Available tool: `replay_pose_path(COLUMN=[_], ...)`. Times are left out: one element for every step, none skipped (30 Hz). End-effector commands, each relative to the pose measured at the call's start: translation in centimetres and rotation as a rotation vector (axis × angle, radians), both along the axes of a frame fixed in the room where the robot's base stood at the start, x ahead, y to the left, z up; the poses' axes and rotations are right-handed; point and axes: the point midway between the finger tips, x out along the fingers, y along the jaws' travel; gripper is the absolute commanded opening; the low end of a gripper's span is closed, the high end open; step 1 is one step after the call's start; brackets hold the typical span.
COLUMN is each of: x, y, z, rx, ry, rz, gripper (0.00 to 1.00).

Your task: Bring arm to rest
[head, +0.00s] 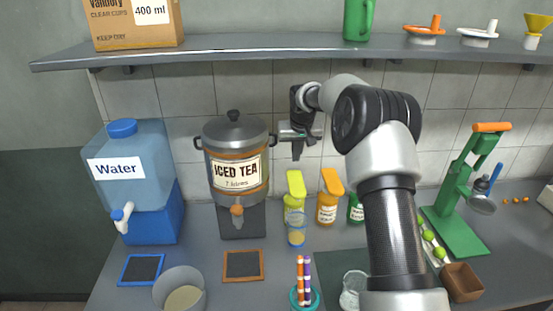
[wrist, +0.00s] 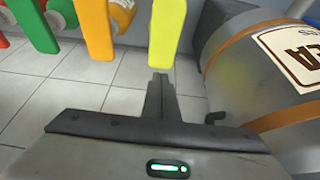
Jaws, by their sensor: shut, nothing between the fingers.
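My gripper (head: 297,150) is raised above the counter, to the right of the iced tea dispenser (head: 235,170) and above the yellow-topped bottle (head: 294,200). Its fingers are shut with nothing between them. In the wrist view my gripper (wrist: 160,85) shows its closed fingers against the tiled wall. The dispenser is close on the right there, and a yellow handle or lid (wrist: 165,28) shows just beyond the fingertips. My arm reaches up from the lower right of the head view, and hides part of the counter behind it.
A shelf (head: 250,50) runs overhead, with a cardboard box (head: 135,28) and a green jug (head: 358,20). A blue water dispenser (head: 130,170) stands left. An orange-topped bottle (head: 328,205) stands near the yellow-topped one. A green press (head: 460,195) stands right.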

Motion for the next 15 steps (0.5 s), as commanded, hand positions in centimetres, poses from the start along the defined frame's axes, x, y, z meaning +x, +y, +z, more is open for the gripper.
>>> replay_pose_path(x=[-0.1,-0.3,-0.7,-1.2,-1.7,-2.7,-3.6,-4.7,-6.2,-7.5,-8.8,-10.6,-12.0,-13.4,-15.3], y=[0.1,0.1,0.2,0.3,0.4,0.6,0.7,0.8,0.9,0.9,1.0,1.0,1.0,1.0,0.9], z=[0.4,0.8,1.6,2.5,3.4,5.0,6.2,7.4,9.1,10.4,11.5,12.9,13.9,14.9,16.0], rx=[-0.002,-0.003,-0.007,-0.011,-0.016,-0.022,-0.029,-0.035,-0.045,-0.051,-0.056,-0.064,-0.069,-0.073,-0.078], ry=[-0.002,-0.004,-0.006,-0.008,-0.010,-0.014,-0.016,-0.019,-0.022,-0.024,-0.025,-0.028,-0.030,-0.033,-0.035], rz=[0.001,0.003,0.007,0.011,0.014,0.020,0.025,0.030,0.034,0.036,0.038,0.040,0.042,0.042,0.042], gripper=[0.00,0.00,0.00,0.00,0.00,0.00,0.00,0.00,0.00,0.00,0.00,0.00,0.00,0.00,0.00])
